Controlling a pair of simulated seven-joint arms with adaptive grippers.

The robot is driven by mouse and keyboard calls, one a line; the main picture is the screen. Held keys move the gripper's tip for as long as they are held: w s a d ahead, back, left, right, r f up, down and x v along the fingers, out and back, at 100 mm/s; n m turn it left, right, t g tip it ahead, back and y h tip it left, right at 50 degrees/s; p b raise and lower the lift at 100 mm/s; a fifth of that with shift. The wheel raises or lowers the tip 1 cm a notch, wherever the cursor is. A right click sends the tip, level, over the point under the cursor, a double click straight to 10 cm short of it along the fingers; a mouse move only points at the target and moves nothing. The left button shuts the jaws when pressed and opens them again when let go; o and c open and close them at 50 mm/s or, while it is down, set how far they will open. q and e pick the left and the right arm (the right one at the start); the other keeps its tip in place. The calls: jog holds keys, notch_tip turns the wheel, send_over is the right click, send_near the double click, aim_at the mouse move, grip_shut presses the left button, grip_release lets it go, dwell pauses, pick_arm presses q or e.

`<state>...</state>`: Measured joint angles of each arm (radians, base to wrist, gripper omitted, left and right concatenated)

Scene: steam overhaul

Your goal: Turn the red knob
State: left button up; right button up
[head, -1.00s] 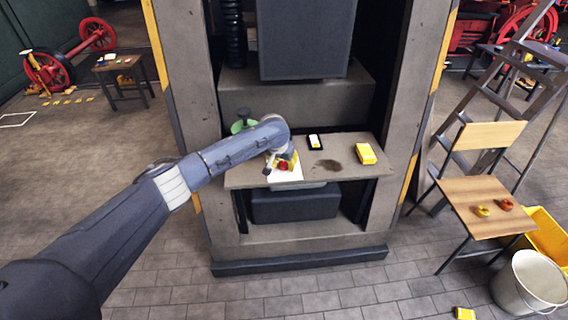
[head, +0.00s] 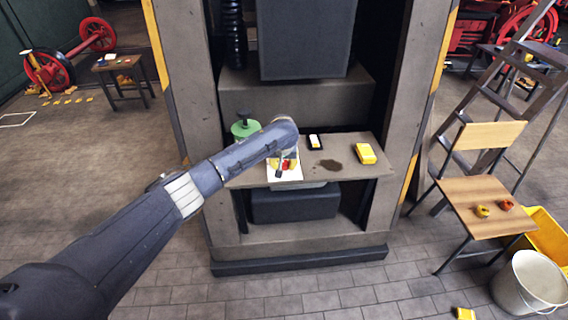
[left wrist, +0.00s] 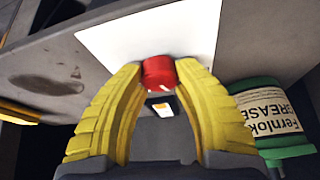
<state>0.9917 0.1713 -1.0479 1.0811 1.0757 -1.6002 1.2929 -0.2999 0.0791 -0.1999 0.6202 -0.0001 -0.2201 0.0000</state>
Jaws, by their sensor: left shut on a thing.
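The red knob (left wrist: 158,72) sits between the two yellow fingertips of my left gripper (left wrist: 160,69) in the left wrist view. The fingers touch it from both sides and are shut on it. A white sheet or panel (left wrist: 160,30) lies behind the knob. In the head view my left gripper (head: 286,164) is over the white sheet (head: 296,175) on the shelf, and my wrist hides part of it. A small piece with white and orange marks (left wrist: 162,105) shows just below the knob. My right gripper is not in view.
A green grease tin (head: 244,128) stands left of my wrist, close to the fingers in the left wrist view (left wrist: 270,115). On the shelf (head: 350,178) are a black-and-white item (head: 315,141), a dark stain (head: 328,165) and a yellow box (head: 366,153).

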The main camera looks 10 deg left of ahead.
pick_arm(q)
jog(key=n+y, duration=0.1)
jog(key=n, duration=0.1)
jog(key=n+y, duration=0.1)
jog(key=n, duration=0.2)
jog(key=shift+g, duration=0.4)
jog(key=shift+a+n+g+y, duration=0.1)
jog(key=shift+n+g+y, duration=0.3)
jog(key=shift+n, duration=1.2)
jog(key=o, duration=1.3)
jog(key=shift+c, duration=0.2)
jog(key=shift+r, duration=0.1)
jog(key=shift+s+d+r, duration=0.1)
jog(key=shift+d+r, duration=0.15)
jog(key=shift+r, duration=0.05)
jog(key=v, duration=1.1)
